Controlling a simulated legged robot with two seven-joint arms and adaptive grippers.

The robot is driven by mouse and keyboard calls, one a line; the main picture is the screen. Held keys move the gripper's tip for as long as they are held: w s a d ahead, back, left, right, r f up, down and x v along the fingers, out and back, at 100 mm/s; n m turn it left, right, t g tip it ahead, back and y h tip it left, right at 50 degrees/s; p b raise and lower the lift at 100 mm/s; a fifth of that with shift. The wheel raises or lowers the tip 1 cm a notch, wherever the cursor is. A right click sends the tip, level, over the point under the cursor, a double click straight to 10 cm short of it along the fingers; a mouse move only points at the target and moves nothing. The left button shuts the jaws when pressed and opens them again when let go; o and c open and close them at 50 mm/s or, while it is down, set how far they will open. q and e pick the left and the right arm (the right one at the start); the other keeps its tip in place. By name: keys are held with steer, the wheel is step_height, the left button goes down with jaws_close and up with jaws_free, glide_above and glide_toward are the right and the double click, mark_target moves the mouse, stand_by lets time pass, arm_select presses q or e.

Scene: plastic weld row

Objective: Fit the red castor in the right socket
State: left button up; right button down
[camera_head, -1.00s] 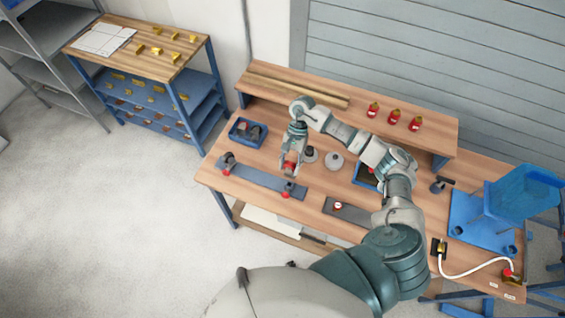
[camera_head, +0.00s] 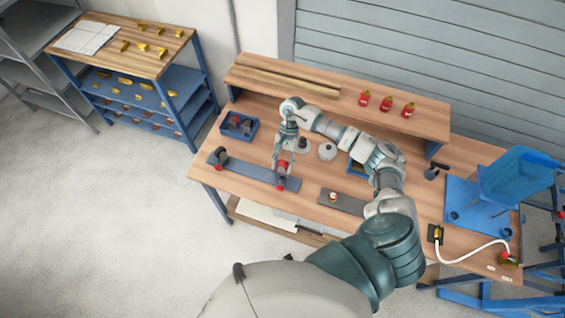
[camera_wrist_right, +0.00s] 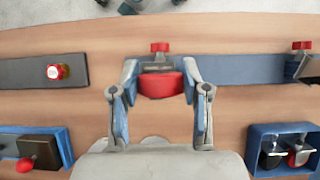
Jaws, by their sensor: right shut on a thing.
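My right gripper (camera_head: 281,165) is shut on the red castor (camera_wrist_right: 160,85), which shows between its two fingers in the right wrist view. The right socket (camera_wrist_right: 158,66), a grey holder with a red knob, sits against the castor in that view. In the head view the right socket (camera_head: 281,179) is at the right part of the blue-grey rail (camera_head: 248,172), just below the castor. I cannot tell whether the castor's stem is inside the socket. The left socket (camera_head: 220,157) is at the rail's left end. My left gripper is not in view.
A blue bin (camera_head: 252,133) with castors stands left on the bench. Two round pale-topped things, one being a disc (camera_head: 327,152), are behind the gripper. A dark plate (camera_head: 345,203) with a red knob lies to the right. Red bottles (camera_head: 387,103) stand on the raised shelf.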

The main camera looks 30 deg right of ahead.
stand_by(0.4)
steer(key=shift+r+b, duration=0.1)
steer(key=shift+b, duration=0.35)
steer(key=shift+a+b, duration=0.1)
steer(key=shift+b, duration=0.35)
stand_by(0.4)
steer(key=shift+f+b, duration=1.05)
steer(key=shift+b, duration=0.15)
steer(key=shift+b, duration=0.4)
stand_by(0.4)
